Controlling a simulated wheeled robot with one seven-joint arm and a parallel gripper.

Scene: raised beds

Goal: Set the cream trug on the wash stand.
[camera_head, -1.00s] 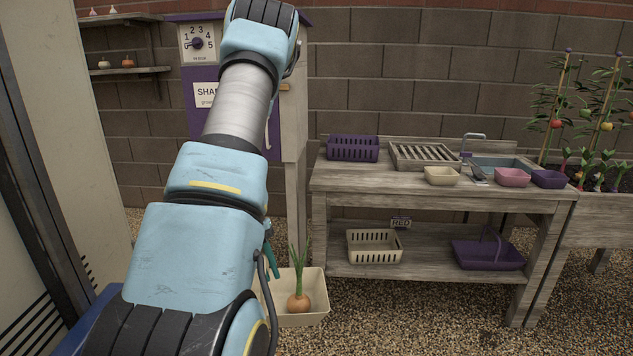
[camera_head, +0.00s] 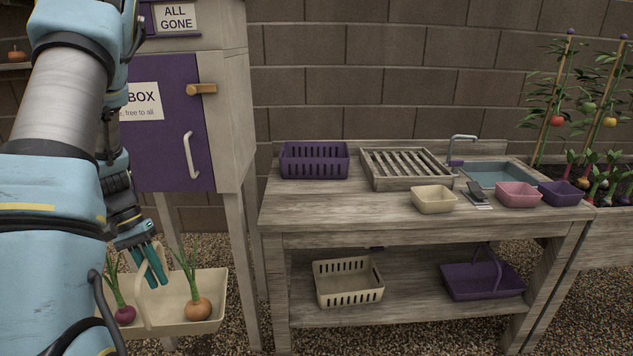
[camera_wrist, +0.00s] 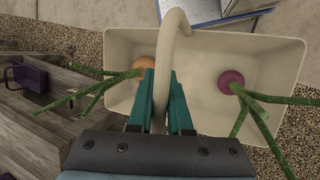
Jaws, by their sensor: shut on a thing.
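The cream trug (camera_head: 212,290) hangs from my gripper (camera_head: 153,265) at the lower left of the head view, left of the wash stand. My gripper's teal fingers are shut on its arched handle. The trug holds an orange-brown onion (camera_head: 197,309) and a purple-red onion (camera_head: 124,315), both with green tops. In the wrist view the trug (camera_wrist: 215,60) lies below the fingers (camera_wrist: 160,85), with one onion on each side of the handle. The wash stand (camera_head: 340,205) is a grey wooden bench with a lower shelf. My arm hides the trug's left end in the head view.
On the stand top are a purple basket (camera_head: 314,160), a slatted rack (camera_head: 407,168), a cream tub (camera_head: 433,199), a pink tub (camera_head: 518,195), a purple tub (camera_head: 562,193) and a sink (camera_head: 497,174). The front left top is clear. The shelf holds a cream basket (camera_head: 348,283) and a purple trug (camera_head: 482,281).

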